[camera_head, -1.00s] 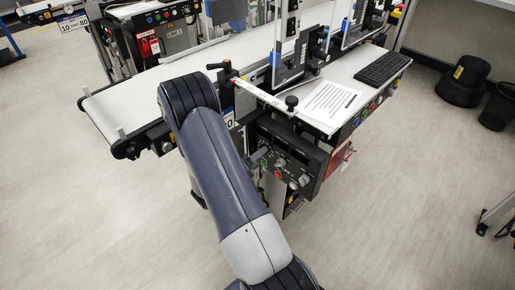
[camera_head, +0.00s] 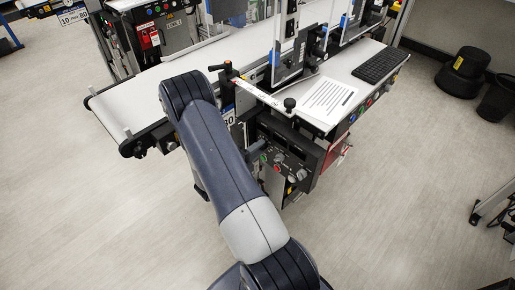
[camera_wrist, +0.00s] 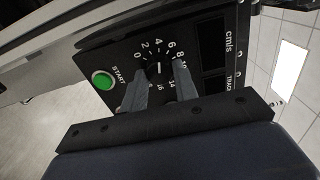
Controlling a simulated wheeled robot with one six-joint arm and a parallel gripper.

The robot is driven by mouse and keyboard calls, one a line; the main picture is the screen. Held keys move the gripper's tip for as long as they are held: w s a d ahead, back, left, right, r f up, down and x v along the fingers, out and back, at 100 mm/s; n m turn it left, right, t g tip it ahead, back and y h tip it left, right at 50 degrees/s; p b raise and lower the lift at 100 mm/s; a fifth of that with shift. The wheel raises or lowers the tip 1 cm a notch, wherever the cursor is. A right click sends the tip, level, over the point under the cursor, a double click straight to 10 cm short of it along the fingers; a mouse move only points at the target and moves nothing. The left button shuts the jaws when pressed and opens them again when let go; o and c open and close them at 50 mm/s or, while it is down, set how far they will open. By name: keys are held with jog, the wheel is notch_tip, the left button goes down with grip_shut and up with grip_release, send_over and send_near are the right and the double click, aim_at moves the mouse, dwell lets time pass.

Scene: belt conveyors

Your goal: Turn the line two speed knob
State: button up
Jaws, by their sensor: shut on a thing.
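The speed knob (camera_wrist: 156,74) is a dark dial in the wrist view, inside a ring of white numbers from 0 to 16. My gripper (camera_wrist: 157,73) has one finger on each side of the knob and is shut on it. The fingers hide part of the dial's edge and some numbers. The black control panel (camera_head: 290,145) hangs on the near side of the conveyor in the head view, where my arm covers its left part. No line two label can be read on the panel.
A green START button (camera_wrist: 103,79) sits left of the dial, close to one finger. A dark display (camera_wrist: 213,59) is at its right. In the head view, the white conveyor belt (camera_head: 135,95) runs behind my arm, and a keyboard (camera_head: 381,66) lies on a shelf. The floor in front is clear.

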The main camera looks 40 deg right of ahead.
dwell(0.3)
jog(key=o, duration=1)
jog(key=a, duration=0.7)
jog(key=a+b, duration=0.1)
jog(key=a, duration=0.3)
jog(key=shift+s, duration=0.4)
jog(key=shift+d, duration=0.1)
jog(key=d, duration=0.7)
jog(key=d+p, duration=0.1)
jog(key=d, duration=0.2)
jog(key=shift+w+d, duration=0.4)
